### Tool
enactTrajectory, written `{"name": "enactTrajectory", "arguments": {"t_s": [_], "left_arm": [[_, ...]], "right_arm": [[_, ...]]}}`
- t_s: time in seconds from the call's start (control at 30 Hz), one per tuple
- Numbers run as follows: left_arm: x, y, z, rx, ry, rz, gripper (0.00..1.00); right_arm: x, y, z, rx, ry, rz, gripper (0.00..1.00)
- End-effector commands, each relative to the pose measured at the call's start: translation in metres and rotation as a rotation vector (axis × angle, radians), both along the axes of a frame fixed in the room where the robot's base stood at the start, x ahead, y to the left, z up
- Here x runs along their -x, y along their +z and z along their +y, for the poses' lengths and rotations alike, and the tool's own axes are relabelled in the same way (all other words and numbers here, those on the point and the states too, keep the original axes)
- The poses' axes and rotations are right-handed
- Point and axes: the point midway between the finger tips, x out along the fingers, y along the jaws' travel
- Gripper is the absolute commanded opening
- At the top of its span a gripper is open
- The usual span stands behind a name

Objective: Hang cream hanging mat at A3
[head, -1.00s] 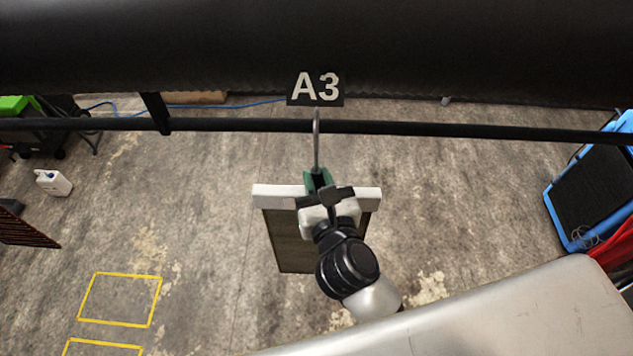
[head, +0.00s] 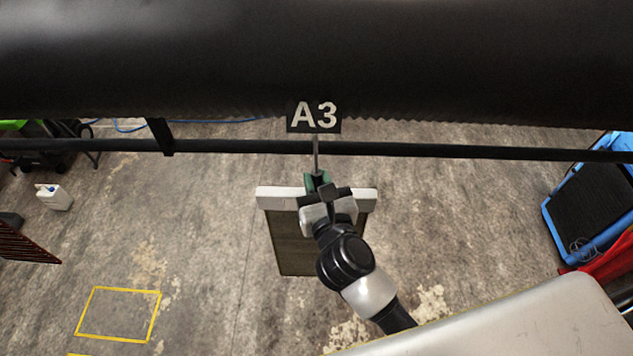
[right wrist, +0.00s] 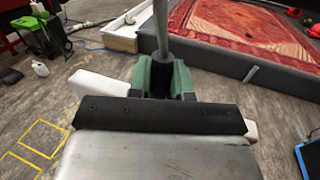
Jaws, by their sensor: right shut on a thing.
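The cream hanging mat (head: 290,252) hangs below my right gripper, with a pale bar (head: 276,198) across its top and a grey-brown panel. My right gripper (head: 318,181) has green jaws, shut at the middle of the mat's top. The right wrist view shows the jaws around a dark block (right wrist: 161,80), with a grey rod (right wrist: 160,28) rising from it. In the head view the rod (head: 316,155) crosses the black rail (head: 450,151) below the A3 sign (head: 314,116). I cannot tell whether it touches the rail. My left gripper is not in view.
A large black roll or beam (head: 200,60) spans the top. A blue-framed panel (head: 592,200) stands at the right. A white jug (head: 54,197) and yellow floor markings (head: 118,314) are at the left. Floor around the mat is clear.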

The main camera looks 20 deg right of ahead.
Motion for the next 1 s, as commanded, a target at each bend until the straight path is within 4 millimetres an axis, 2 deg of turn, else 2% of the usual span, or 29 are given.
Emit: {"name": "enactTrajectory", "arguments": {"t_s": [0.33, 1.0], "left_arm": [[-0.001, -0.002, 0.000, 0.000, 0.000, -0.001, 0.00], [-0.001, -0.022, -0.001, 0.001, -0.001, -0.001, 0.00]], "right_arm": [[0.000, -0.002, 0.000, 0.000, 0.000, -0.003, 0.00], [0.000, -0.027, 0.000, 0.000, 0.000, -0.003, 0.00]]}}
